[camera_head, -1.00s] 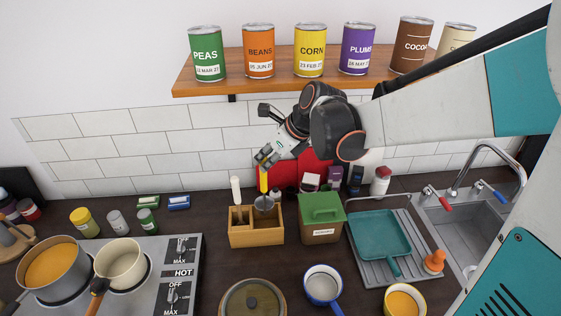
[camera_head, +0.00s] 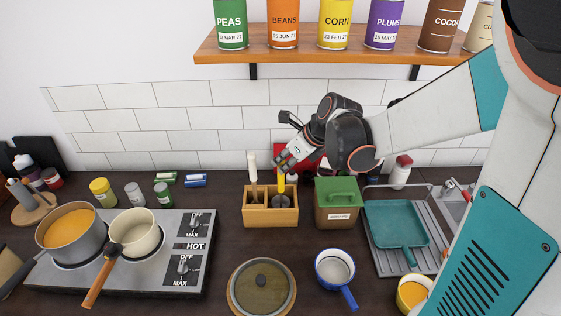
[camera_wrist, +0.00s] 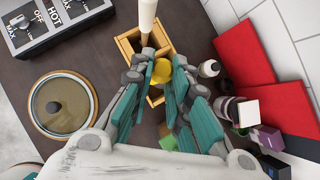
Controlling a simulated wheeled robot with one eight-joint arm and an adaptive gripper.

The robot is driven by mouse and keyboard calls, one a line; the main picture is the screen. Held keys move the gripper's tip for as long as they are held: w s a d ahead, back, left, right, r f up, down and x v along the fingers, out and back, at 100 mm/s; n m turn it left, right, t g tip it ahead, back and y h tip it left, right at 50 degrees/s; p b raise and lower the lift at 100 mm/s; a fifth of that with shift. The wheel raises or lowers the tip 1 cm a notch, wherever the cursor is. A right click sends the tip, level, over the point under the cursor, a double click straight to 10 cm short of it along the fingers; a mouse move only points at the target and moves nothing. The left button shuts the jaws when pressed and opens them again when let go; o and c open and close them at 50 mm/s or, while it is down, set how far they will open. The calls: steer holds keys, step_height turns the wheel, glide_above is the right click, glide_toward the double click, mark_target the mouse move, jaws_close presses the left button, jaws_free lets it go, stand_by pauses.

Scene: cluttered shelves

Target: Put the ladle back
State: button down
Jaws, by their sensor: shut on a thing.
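The ladle has a yellow handle (camera_head: 281,183) and a grey bowl (camera_head: 281,201). My gripper (camera_head: 279,167) is shut on the top of its handle, and the ladle hangs roughly upright. Its bowl is at the opening of the right compartment of a wooden holder (camera_head: 270,219); I cannot tell whether it touches the bottom. In the wrist view the yellow handle end (camera_wrist: 161,71) sits between my fingers (camera_wrist: 160,85), with the holder (camera_wrist: 126,45) beneath; the bowl is hidden there. A white-handled utensil (camera_head: 253,168) stands in the left compartment.
A green-lidded canister (camera_head: 337,203) stands close to the holder's right. A stove with pots (camera_head: 135,232) is at left. A lidded pan (camera_head: 261,287) and a blue pan (camera_head: 334,268) lie in front. A red object (camera_wrist: 245,65) and bottles stand behind.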

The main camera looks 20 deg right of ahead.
steer(key=shift+f, duration=0.55)
steer(key=shift+f, duration=0.15)
steer(key=c, duration=1.5)
jaws_free()
steer(key=p+v, duration=0.8)
steer(key=v, duration=0.4)
